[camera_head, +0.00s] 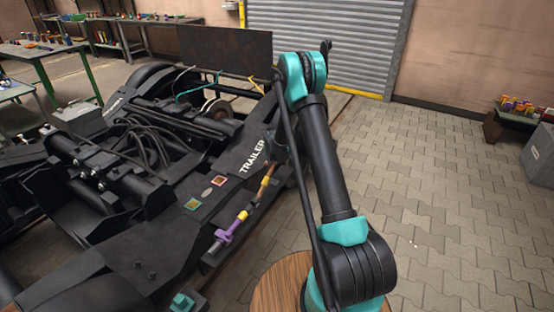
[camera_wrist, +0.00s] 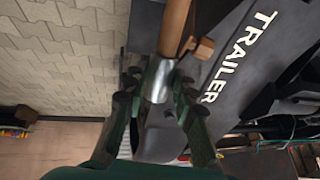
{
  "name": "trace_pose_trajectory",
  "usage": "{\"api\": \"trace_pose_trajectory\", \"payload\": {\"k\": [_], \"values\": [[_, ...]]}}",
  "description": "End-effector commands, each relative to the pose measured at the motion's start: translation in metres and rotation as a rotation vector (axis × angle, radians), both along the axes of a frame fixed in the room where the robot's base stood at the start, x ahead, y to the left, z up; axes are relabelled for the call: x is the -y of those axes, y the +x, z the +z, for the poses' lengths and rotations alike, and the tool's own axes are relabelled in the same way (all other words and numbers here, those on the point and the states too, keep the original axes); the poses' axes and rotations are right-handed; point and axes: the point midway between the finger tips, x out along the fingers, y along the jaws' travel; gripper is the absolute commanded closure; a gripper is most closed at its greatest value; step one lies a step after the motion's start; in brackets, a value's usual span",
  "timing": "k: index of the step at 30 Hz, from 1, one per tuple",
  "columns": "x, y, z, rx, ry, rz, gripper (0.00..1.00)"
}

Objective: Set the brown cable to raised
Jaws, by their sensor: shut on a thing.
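The brown cable (camera_head: 265,182) shows in the head view as a short brown piece beside the bogie's edge, just below the TRAILER lettering. In the wrist view the brown cable (camera_wrist: 175,25) runs up to the top edge, with a brown knob at its side and a silvery metal section (camera_wrist: 158,82) below it. My gripper (camera_wrist: 155,98) has its dark green fingers on both sides of this metal section and is shut on it. In the head view my gripper (camera_head: 274,148) is small and dark, close to the bogie's side, and its grip is hard to make out.
The black trailer bogie (camera_head: 150,230) fills the left. A yellow and purple fitting (camera_head: 230,230) lies in line with the cable. Teal and yellow cables (camera_head: 195,92) show farther back. A wooden round top (camera_head: 285,285) is in front. Paved floor (camera_head: 450,210) is free at right.

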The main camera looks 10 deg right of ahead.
Motion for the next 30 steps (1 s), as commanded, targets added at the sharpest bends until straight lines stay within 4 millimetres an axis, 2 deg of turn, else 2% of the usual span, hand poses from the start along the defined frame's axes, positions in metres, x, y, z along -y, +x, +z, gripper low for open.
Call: {"api": "trace_pose_trajectory", "payload": {"k": [3, 4, 9, 20, 26, 30], "values": [[0.0, 0.0, 0.0, -0.001, 0.0, 0.0, 1.0], [0.0, 0.0, 0.0, -0.001, 0.0, 0.0, 0.7], [0.0, 0.0, 0.0, -0.001, 0.0, 0.0, 0.52], [-0.001, -0.002, 0.003, -0.001, 0.0, 0.0, 0.52], [-0.004, -0.015, 0.025, -0.002, 0.001, 0.0, 0.52], [-0.007, -0.028, 0.047, -0.002, 0.002, -0.001, 0.52]]}}
